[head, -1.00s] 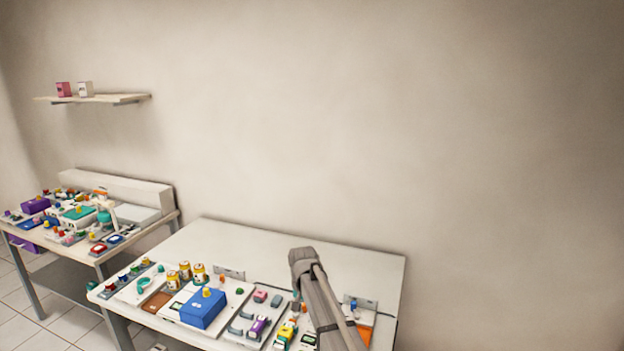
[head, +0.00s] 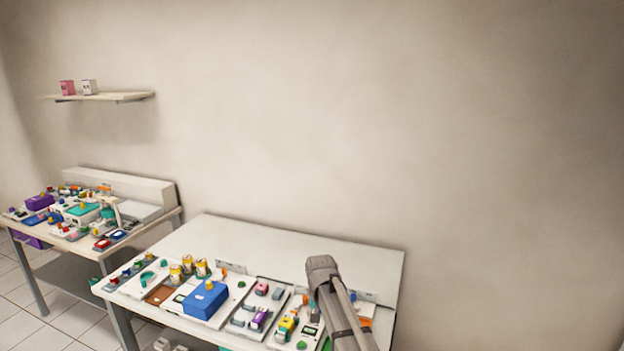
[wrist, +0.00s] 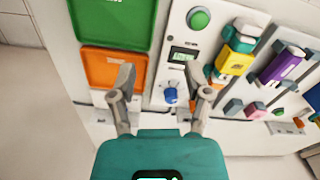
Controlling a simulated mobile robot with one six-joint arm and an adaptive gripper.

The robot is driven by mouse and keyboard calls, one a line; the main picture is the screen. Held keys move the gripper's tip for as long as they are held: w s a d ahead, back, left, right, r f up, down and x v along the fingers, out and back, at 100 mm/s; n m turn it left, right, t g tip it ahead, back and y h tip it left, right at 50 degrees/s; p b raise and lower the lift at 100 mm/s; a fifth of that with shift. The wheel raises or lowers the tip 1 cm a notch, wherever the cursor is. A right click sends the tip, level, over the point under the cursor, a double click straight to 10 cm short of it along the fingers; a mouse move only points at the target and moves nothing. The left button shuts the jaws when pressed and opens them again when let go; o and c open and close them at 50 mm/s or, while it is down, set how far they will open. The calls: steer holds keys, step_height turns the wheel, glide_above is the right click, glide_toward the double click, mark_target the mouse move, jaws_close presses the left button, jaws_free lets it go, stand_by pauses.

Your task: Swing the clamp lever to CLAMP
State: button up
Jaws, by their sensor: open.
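In the wrist view my gripper (wrist: 164,88) is open and empty, its two fingers spread above a white panel. A blue knob or small lever (wrist: 170,95) on that panel shows between the fingertips, close to the right one. I cannot tell whether it touches a finger. No CLAMP marking is readable, so I cannot tell which part is the clamp lever. In the head view my arm hides part of the right end of the table.
The panel also has a green button (wrist: 199,18) and a small display (wrist: 184,55). Green (wrist: 112,20) and orange (wrist: 112,69) trays lie to the left, and a purple device (wrist: 281,66) to the right. The white table (head: 300,252) is bare at the back.

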steer(key=s+d+f+b, duration=0.1)
steer(key=s+d, duration=0.6)
steer(key=s, duration=0.3)
steer(key=s+d+f+n+b, duration=0.1)
steer(key=s+d+f+b, duration=0.1)
steer(key=s+d, duration=0.5)
steer(key=s, duration=0.3)
steer(key=shift+s+d, duration=0.2)
steer(key=shift+d, duration=0.15)
